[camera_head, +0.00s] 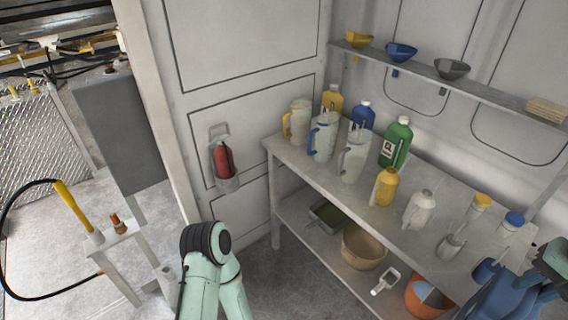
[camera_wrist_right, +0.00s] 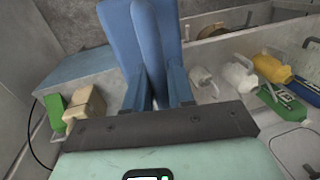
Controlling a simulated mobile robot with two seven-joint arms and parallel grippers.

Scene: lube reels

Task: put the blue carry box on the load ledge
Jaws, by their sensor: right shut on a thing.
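The blue carry box (camera_head: 500,298) is at the lower right corner of the head view, partly cut off by the frame edge. My right gripper (camera_head: 538,280) is at it, shut on it, beside the front right part of the workbench. In the right wrist view the blue box (camera_wrist_right: 147,40) stands up between the fingers of my right gripper (camera_wrist_right: 160,92). I cannot tell whether the box touches the bench. My left gripper is out of view; a pale green arm link of mine shows at the bottom. I cannot tell which surface is the load ledge.
The workbench (camera_head: 287,152) holds several jugs and bottles, including a green bottle (camera_head: 396,142). Its lower shelf carries a tan bowl (camera_head: 363,246) and an orange bucket (camera_head: 425,298). A wall shelf (camera_head: 450,78) holds funnels. A small stand (camera_head: 122,238) is at left.

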